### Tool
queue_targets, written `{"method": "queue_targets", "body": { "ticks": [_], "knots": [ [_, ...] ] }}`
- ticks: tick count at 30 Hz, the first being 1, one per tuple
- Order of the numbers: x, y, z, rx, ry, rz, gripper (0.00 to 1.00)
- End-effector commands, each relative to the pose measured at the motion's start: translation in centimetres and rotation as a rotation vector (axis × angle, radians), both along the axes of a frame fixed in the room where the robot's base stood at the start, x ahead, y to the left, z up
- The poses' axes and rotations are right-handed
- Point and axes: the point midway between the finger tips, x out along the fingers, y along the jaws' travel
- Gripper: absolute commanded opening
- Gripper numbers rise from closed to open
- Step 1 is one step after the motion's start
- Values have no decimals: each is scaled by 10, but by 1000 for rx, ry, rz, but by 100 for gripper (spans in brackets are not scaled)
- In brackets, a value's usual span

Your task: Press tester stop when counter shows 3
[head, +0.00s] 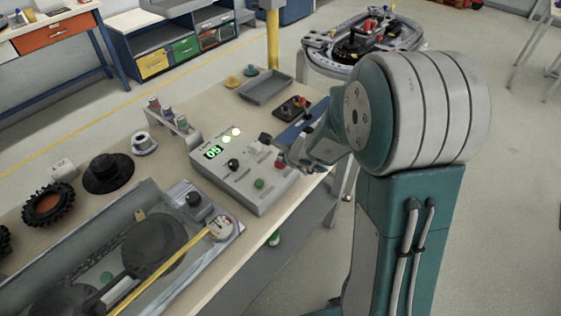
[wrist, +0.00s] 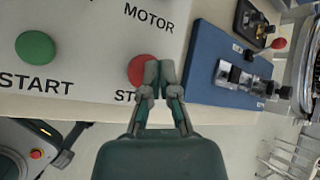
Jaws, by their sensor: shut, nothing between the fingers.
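The tester (head: 242,165) is a light grey box on the bench. Its small green display (head: 213,152) appears to read 05 in the head view. In the wrist view, the green START button (wrist: 35,47) is at the upper left. The red stop button (wrist: 141,70) is at the middle, partly covered by my fingertips, as is its label. My gripper (wrist: 159,72) is shut and empty, with its tips at the right side of the red button. I cannot tell whether they touch it. In the head view, my gripper (head: 290,158) is over the tester's right end.
A blue plate (wrist: 225,68) with metal and black parts lies right of the tester. A grey tray (head: 266,88) is behind it. A belt rig (head: 160,250) stands on the near left of the bench. A ring track (head: 365,40) is at the back right.

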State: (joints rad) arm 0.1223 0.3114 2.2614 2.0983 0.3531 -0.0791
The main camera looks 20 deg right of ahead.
Motion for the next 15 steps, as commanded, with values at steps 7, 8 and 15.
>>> {"method": "queue_targets", "body": {
  "ticks": [7,8,15],
  "knots": [
    [0,0,-2,1,1,0,0],
    [0,0,-3,1,1,0,0],
    [0,0,-5,0,1,1,0]
  ]
}}
